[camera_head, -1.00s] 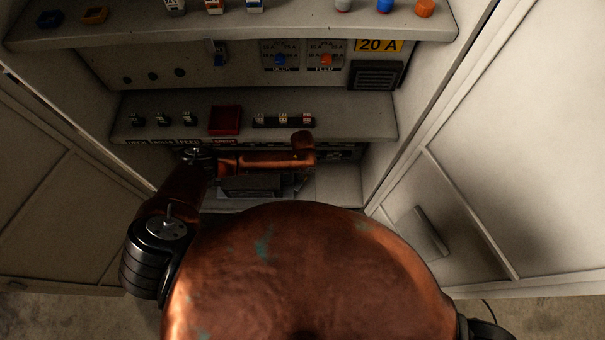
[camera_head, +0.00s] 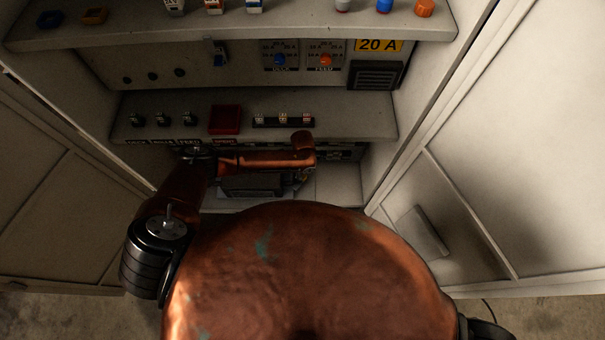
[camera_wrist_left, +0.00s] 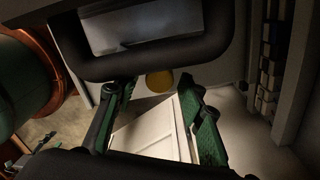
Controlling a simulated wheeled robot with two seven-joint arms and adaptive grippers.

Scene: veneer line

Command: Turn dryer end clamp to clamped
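I cannot make out a dryer end clamp for certain in either view. In the left wrist view a thick black U-shaped bar (camera_wrist_left: 160,66) crosses the top, around a grey panel; I cannot tell whether it is the clamp's lever. The fingertips are close below the bar; contact is unclear. A yellow disc (camera_wrist_left: 159,81) shows between the tips. In the head view my copper forearm hides the left gripper, above a dark box (camera_head: 252,186) on the lowest shelf. My right gripper is out of view.
The open cabinet has a middle shelf (camera_head: 350,120) with small switches and a red block (camera_head: 225,120). Above are blue and orange knobs (camera_head: 326,60) and a 20 A label (camera_head: 379,46). Cabinet doors stand on both sides, the right one with a handle (camera_head: 426,232).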

